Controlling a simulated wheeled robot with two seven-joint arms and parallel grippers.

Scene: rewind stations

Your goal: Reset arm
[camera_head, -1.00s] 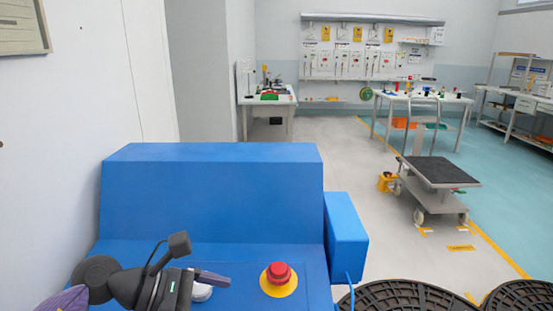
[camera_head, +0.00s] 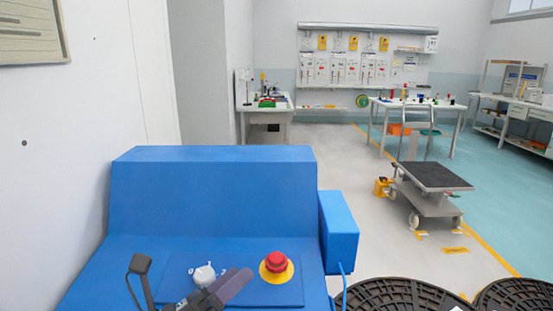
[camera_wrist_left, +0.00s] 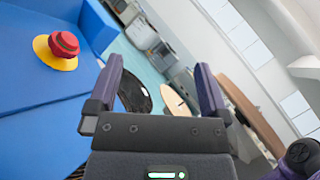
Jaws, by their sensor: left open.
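My left gripper (camera_head: 236,284) is at the bottom of the head view, in front of a blue machine (camera_head: 215,190). In the left wrist view, its two purple-grey fingers (camera_wrist_left: 158,70) are spread apart with nothing between them. A red mushroom button on a yellow disc (camera_head: 276,264) sits on the machine's panel, just right of the fingers. The button (camera_wrist_left: 63,46) also shows in the left wrist view, left of the fingers. A white knob (camera_head: 204,275) is on the panel, just behind and left of the fingers. I cannot tell whether they touch. My right gripper is out of view.
A blue box (camera_head: 338,230) is on the machine's right side. Dark round slatted tops (camera_head: 400,297) stand at the lower right. A grey cart (camera_head: 432,180) is on the floor beyond. A white wall (camera_head: 85,110) rises close on the left. Workbenches (camera_head: 418,105) are at the back.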

